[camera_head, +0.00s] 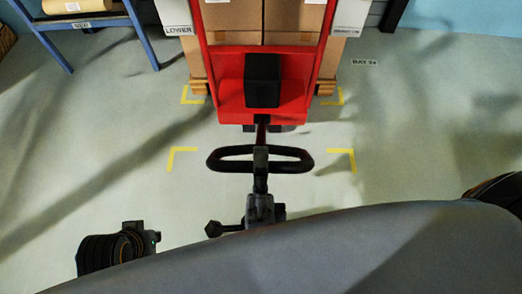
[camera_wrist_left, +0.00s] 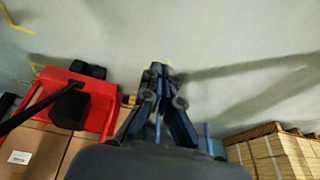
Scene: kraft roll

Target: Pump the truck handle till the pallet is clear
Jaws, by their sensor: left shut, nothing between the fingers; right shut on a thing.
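The red pallet truck (camera_head: 229,99) stands upright at centre, its black handle (camera_head: 228,152) a loop reaching toward me. My right gripper (camera_head: 260,160) is shut on the middle of the handle's near bar. The wooden pallet (camera_head: 198,87) shows under the brown cartons behind the truck; I cannot tell whether it touches the floor. My left arm (camera_head: 118,249) is low at the left, apart from the truck. In the left wrist view, the left gripper (camera_wrist_left: 157,72) is shut and empty, beside the truck (camera_wrist_left: 98,95).
A blue-framed bench (camera_head: 95,20) with a paper roll (camera_head: 76,5) stands at upper left. Signs flank the load, the left one (camera_head: 177,30) reading LOWER. Yellow corner marks (camera_head: 182,150) lie on the floor. Stacked cardboard (camera_wrist_left: 275,155) shows in the left wrist view. Floor at right is open.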

